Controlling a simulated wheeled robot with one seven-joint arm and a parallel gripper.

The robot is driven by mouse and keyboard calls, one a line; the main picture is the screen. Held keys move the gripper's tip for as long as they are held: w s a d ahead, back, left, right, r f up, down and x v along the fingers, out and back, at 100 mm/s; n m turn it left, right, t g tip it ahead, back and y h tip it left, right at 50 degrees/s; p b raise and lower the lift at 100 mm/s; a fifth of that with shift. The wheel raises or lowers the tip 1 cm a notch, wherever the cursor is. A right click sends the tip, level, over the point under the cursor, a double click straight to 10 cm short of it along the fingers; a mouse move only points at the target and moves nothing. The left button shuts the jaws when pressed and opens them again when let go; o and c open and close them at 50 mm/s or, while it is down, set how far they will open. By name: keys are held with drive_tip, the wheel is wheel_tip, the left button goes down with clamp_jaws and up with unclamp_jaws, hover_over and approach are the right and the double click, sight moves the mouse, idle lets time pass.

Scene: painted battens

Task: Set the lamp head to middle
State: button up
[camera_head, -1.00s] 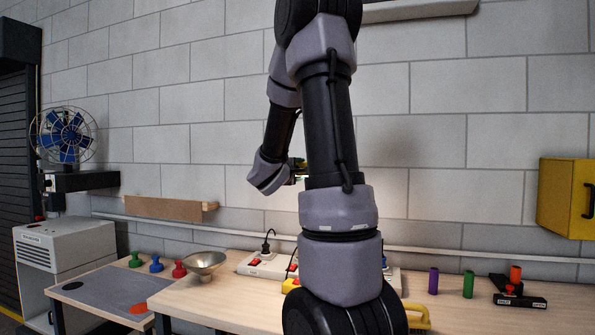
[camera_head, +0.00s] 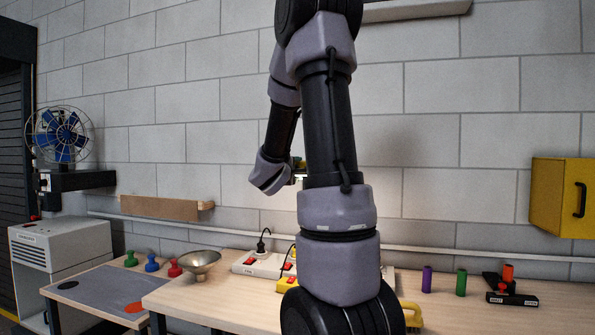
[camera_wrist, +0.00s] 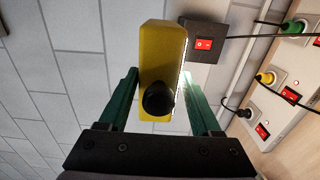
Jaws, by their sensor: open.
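In the wrist view, a yellow lamp head (camera_wrist: 162,60) with a round black knob (camera_wrist: 158,99) lies between the two green fingers of my open gripper (camera_wrist: 159,76). A finger stands on each side of it, and I cannot tell whether either touches it. A bright lit strip shows along its right edge. In the head view, my gripper (camera_head: 298,178) is small and partly hidden behind my arm. The lamp head is mostly hidden there too, so its tilt is unclear.
A black box with a red switch (camera_wrist: 204,44) is close beside the lamp head. Power strips (camera_head: 262,264) with plugs and cables lie on the bench. A metal bowl (camera_head: 200,261), purple tube (camera_head: 427,279), green tube (camera_head: 461,282) and yellow wall cabinet (camera_head: 560,200) are around.

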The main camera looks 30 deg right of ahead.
drive_tip(key=v, duration=1)
drive_tip(key=shift+s+a, duration=0.3)
drive_tip(key=s+a+f+m+g+y, duration=0.1)
drive_tip(key=s+f+m+g+y, duration=0.25)
drive_tip(key=s, duration=0.35)
drive_tip(key=s+a+f+m+g+y, duration=0.1)
drive_tip(key=s+f+m+g+y, duration=0.15)
drive_tip(key=s+m+g, duration=0.4)
drive_tip(key=s+a+r+m+t+y, duration=0.1)
drive_tip(key=s+a+t+y, duration=0.1)
drive_tip(key=a+y, duration=0.3)
drive_tip(key=s+a+r+t+y, duration=0.1)
drive_tip(key=a+t+y, duration=0.3)
drive_tip(key=a, duration=1)
drive_tip(key=shift+s+a+r+m+y, duration=0.35)
drive_tip(key=shift+s+m+y, duration=0.05)
drive_tip(key=shift+y, duration=0.2)
